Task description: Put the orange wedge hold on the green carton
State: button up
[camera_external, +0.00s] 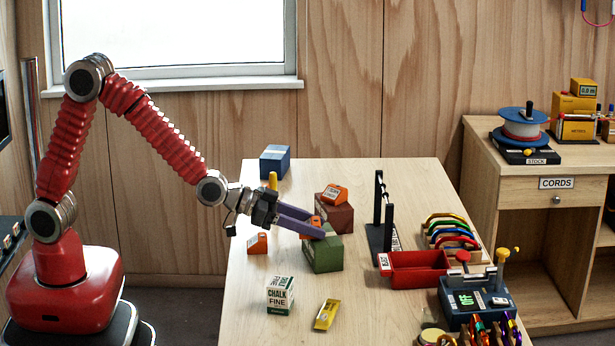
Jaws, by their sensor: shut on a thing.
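My gripper (316,229) is shut on an orange hold (317,221), mostly hidden between its purple fingers. It is over the top of the green carton (323,256); I cannot tell whether the hold touches the carton. The held piece looks like the orange wedge hold, but its shape barely shows. Another orange wedge-shaped piece (334,194) with a label lies on the brown-red carton (334,217) just behind. A third, small orange piece (257,243) with a label stands on the table left of the green carton.
A blue carton (275,162) and a yellow piece (273,181) are at the back left. A chalk box (280,295) and yellow packet (327,314) lie in front. A black rack (381,230), red tray (416,270) and carabiners (452,232) fill the right. The front left table is bare.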

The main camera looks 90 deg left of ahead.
jog(key=o, duration=1.2)
jog(key=shift+c, duration=0.2)
jog(key=shift+r, duration=0.1)
jog(key=shift+v, duration=0.85)
jog(key=v, duration=1)
jog(key=shift+s, duration=0.15)
jog(key=shift+s, duration=0.1)
